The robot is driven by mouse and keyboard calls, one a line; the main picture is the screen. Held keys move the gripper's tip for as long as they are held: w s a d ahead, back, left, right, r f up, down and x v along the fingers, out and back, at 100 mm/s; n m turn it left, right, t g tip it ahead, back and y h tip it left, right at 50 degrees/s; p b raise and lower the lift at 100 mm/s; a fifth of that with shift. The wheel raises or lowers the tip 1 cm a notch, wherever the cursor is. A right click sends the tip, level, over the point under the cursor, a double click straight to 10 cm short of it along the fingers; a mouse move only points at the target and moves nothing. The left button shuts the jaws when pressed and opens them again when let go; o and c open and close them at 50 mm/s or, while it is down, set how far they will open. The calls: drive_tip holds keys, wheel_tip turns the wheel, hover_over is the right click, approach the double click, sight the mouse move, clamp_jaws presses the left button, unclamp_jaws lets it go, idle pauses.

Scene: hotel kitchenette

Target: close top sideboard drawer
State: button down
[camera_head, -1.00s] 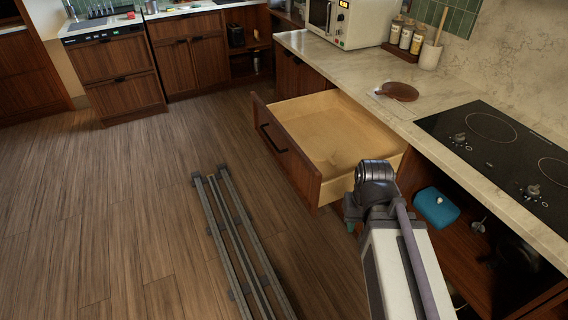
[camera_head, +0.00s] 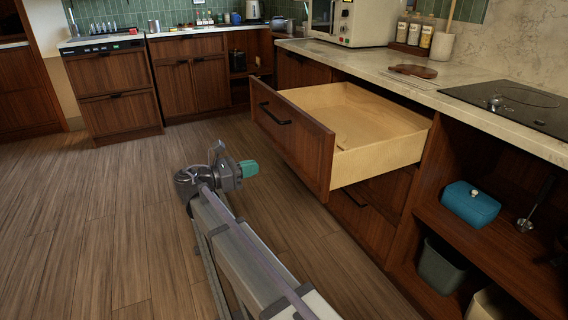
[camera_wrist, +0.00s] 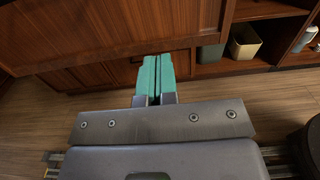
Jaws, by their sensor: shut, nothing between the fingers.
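The top sideboard drawer (camera_head: 292,133) is pulled far out under the counter, with a dark wood front, a black bar handle and a pale wooden inside that looks empty. My gripper (camera_head: 250,169) is to the left of the drawer front, low and apart from it in the head view, with its teal fingers pointing toward the front. In the wrist view the teal fingers (camera_wrist: 155,76) are shut together with nothing between them. The dark wood drawer front (camera_wrist: 110,28) fills the upper left of that view, beyond the fingertips.
A closed lower drawer (camera_head: 365,215) sits beneath. Open shelves at the right hold a blue box (camera_head: 470,204) and a grey bin (camera_head: 441,266). The counter (camera_head: 455,102) carries a cooktop (camera_head: 515,105) and a microwave (camera_head: 358,22). The floor (camera_head: 110,200) at the left is clear.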

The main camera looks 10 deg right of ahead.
sight(302, 155)
drive_tip(key=x, duration=1.4)
